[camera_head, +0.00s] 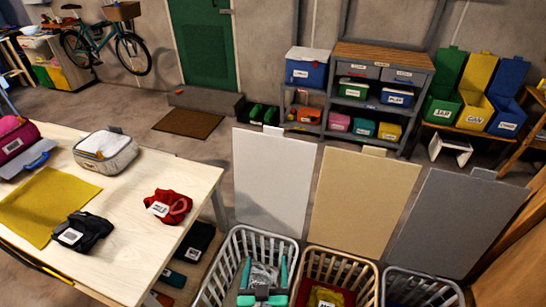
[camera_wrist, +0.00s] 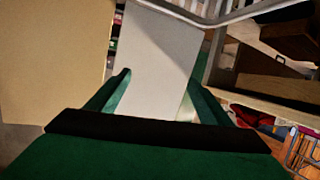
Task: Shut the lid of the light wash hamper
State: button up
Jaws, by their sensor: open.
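Three slatted laundry hampers stand in a row at the bottom of the head view, each with a flat lid raised upright behind it. I take the leftmost, white hamper (camera_head: 233,246) as the light wash one; I see no readable label on it. Its white lid (camera_head: 270,182) stands up, with a small tab on top. My gripper (camera_head: 265,263) is open and appears over the white hamper's opening, in front of the lid. In the wrist view the white lid (camera_wrist: 155,55) shows between and beyond my fingers (camera_wrist: 160,88). Contact cannot be told.
The tan hamper (camera_head: 312,256) with its raised tan lid (camera_head: 364,203) and the grey hamper (camera_head: 392,279) with its raised grey lid (camera_head: 446,222) stand to the right. A wooden table (camera_head: 110,242) is close on the left. Shelves (camera_head: 372,57) stand behind.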

jog(key=w+r, duration=0.5)
jog(key=w, duration=0.4)
jog(key=m+g+h, duration=0.1)
jog(key=m+h, duration=0.3)
send_near(273, 129)
jog(key=x, duration=0.9)
jog(key=shift+w+d, duration=0.2)
jog(key=shift+w, duration=0.05)
jog(key=shift+w+a+f, duration=0.1)
jog(key=shift+w+a, duration=0.05)
jog(key=shift+w, duration=0.1)
